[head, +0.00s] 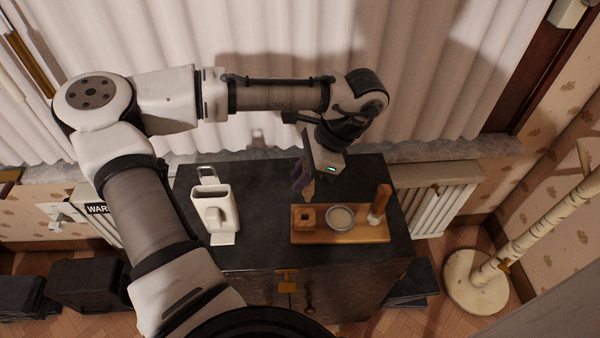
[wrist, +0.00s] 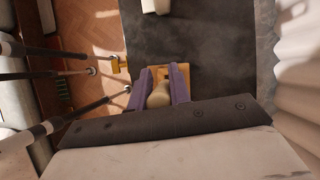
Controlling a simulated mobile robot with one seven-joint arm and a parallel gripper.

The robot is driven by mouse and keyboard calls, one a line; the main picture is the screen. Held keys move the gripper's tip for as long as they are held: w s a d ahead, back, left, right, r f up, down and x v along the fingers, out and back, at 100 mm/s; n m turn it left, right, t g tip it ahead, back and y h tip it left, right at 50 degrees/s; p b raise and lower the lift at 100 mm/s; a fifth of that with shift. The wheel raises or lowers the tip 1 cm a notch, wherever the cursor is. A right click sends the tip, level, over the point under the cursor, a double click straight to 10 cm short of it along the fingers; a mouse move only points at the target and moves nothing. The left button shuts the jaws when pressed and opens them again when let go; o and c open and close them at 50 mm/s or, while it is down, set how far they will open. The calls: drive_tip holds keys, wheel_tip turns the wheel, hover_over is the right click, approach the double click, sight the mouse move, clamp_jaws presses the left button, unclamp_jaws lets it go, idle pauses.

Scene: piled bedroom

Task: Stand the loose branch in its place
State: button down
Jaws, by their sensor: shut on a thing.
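My gripper (head: 303,184), with purple fingers, points down above the left part of a wooden stand (head: 365,235). It is shut on a pale tan wooden piece, seemingly the loose branch (head: 308,190). In the wrist view the branch (wrist: 158,97) shows as a rounded tan end between the fingers (wrist: 160,84). The lower end of the branch hangs close above a square wooden block with a dark hole (head: 306,217) on the stand. I cannot tell whether they touch. A brown upright wooden piece (head: 380,203) stands at the right end of the stand.
A round grey-rimmed dish (head: 341,217) sits mid-stand. The stand lies on a black cabinet top (head: 262,230). A white holder (head: 213,212) stands at the left. A curtain (head: 420,80) hangs behind, and a pale post (head: 500,262) stands on the floor at right.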

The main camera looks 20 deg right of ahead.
sight(304, 194)
drive_tip(key=shift+a, duration=0.1)
wheel_tip(304, 194, down, 6)
drive_tip(key=b, duration=0.2)
drive_tip(key=shift+a+b, duration=0.1)
drive_tip(key=shift+b, duration=0.3)
drive_tip(key=shift+r, duration=0.2)
drive_tip(key=shift+f, duration=0.1)
drive_tip(key=shift+f, duration=0.35)
drive_tip(key=shift+w+f, duration=0.1)
drive_tip(key=shift+f, duration=1.05)
idle(1.3)
unclamp_jaws()
idle(1.0)
